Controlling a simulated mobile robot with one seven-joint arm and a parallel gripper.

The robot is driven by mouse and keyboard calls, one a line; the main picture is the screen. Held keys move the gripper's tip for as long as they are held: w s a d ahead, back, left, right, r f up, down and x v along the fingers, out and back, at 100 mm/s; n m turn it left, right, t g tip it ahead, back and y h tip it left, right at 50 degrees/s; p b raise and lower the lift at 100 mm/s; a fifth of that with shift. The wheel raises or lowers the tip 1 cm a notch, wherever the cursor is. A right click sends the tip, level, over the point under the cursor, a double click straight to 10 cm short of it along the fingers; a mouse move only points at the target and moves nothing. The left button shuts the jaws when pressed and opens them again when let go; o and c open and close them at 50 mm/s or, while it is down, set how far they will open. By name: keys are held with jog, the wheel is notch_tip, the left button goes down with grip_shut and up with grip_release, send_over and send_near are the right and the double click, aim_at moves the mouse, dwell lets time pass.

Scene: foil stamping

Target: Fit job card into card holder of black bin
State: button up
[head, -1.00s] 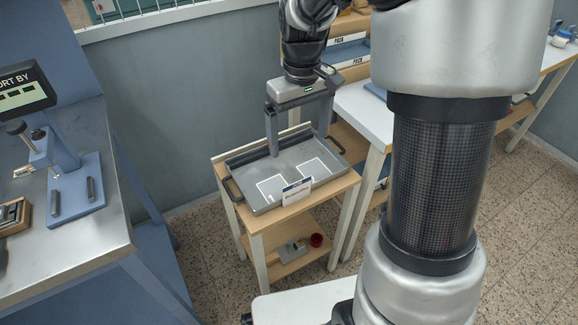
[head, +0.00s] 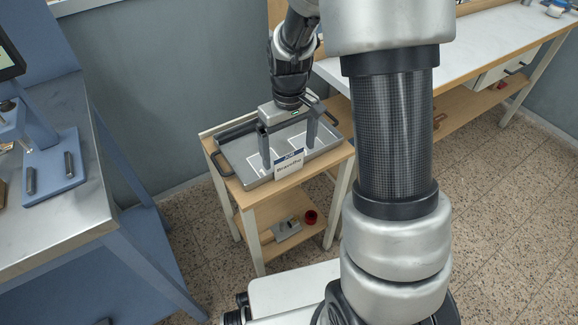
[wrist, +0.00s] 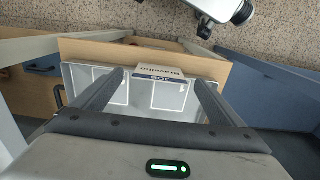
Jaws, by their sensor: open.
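The job card (head: 289,164) is a small white card with a dark blue band and printed lettering, standing at the front edge of a grey tray (head: 243,176). In the wrist view the card (wrist: 160,74) shows upside down between my two fingers. My gripper (head: 289,152) is open, pointing down over the tray, with one finger toward each side of the card. In the wrist view my gripper (wrist: 161,82) is spread wider than the card, with nothing held. I cannot tell how far the fingertips are above it. I cannot make out the black bin or its holder.
The tray has dark handles and white outlined rectangles, and stands on a wooden cart (head: 260,199). A red cup (head: 310,216) and a grey metal piece (head: 286,229) sit on its lower shelf. A metal-topped blue bench (head: 45,210) stands left, a white-topped bench (head: 480,50) right.

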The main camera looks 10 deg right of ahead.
notch_tip(320, 180, down, 2)
jog(key=shift+f, duration=0.1)
jog(key=c, duration=1.2)
